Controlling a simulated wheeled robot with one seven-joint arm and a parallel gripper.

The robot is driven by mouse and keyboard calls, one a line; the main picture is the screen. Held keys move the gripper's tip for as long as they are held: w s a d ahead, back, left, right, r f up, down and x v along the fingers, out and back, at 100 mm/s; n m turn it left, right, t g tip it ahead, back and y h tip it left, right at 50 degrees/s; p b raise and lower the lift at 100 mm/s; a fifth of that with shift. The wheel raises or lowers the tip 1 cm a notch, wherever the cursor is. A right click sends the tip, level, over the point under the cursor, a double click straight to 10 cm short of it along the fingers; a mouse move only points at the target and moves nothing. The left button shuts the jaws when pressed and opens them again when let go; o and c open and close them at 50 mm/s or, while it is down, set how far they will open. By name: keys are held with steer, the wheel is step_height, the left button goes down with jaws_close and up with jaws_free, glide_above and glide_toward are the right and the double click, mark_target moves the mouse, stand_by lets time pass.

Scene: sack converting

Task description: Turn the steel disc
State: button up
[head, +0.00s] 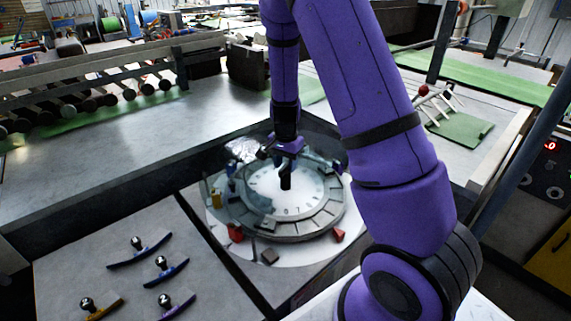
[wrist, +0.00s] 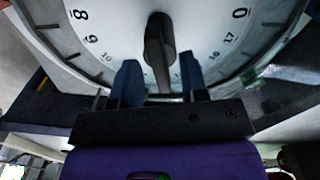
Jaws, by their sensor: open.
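The steel disc (head: 318,190) is a pale round dial with numbers and tick marks around its edge, lying flat in a round recess. It fills the top of the wrist view (wrist: 205,25). A dark upright handle (head: 286,181) stands on its middle, also seen in the wrist view (wrist: 157,45). My gripper (wrist: 158,72) is open, with blue fingers spread on either side of the handle's line. The handle shows just beyond and between the fingertips; I cannot tell if either finger touches it. In the head view my gripper (head: 285,158) is above the disc, covering part of it.
A segmented ring (head: 300,229) surrounds the disc, with small red blocks (head: 235,232) and other pieces around it. Several curved handled tools (head: 140,252) lie on the panel at left. A crumpled clear sheet (head: 242,149) lies behind the disc. The steel table (head: 110,160) at left is clear.

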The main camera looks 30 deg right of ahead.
steer(key=shift+f, duration=0.2)
jaws_close()
steer(key=shift+m, duration=2)
jaws_free()
steer(key=shift+r, duration=0.1)
